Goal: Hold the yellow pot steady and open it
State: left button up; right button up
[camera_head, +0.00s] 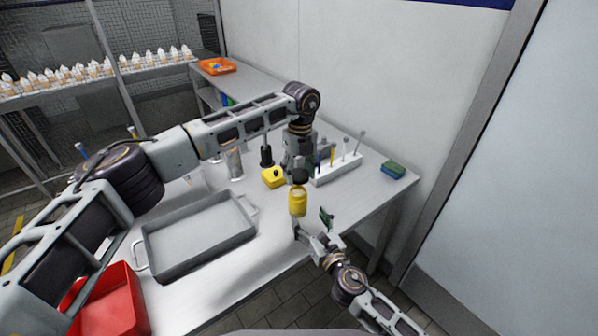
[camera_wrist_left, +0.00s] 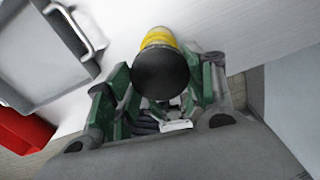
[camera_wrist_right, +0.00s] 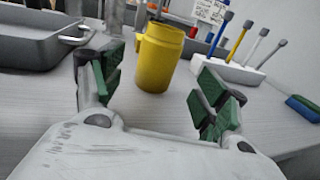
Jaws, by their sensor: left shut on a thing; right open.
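The yellow pot (camera_head: 297,203) stands upright near the table's front edge, directly below my left gripper (camera_head: 298,179). My left gripper points down and is shut on a dark round part (camera_wrist_left: 160,75), seen end-on between its green fingers with yellow pot (camera_wrist_left: 158,37) behind it. I cannot tell whether this part is a lid. My right gripper (camera_head: 311,222) is open in front of the pot.
A yellow block with a black knob (camera_head: 273,178) sits left of the pot. A white rack (camera_head: 338,171) with several colored sticks is behind right. A grey tray (camera_head: 198,237) fills the left. A green-blue sponge (camera_head: 393,170) lies right. A red bin (camera_head: 110,303) is front left.

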jog(key=shift+v, duration=1.3)
jog(key=shift+s+f, duration=0.1)
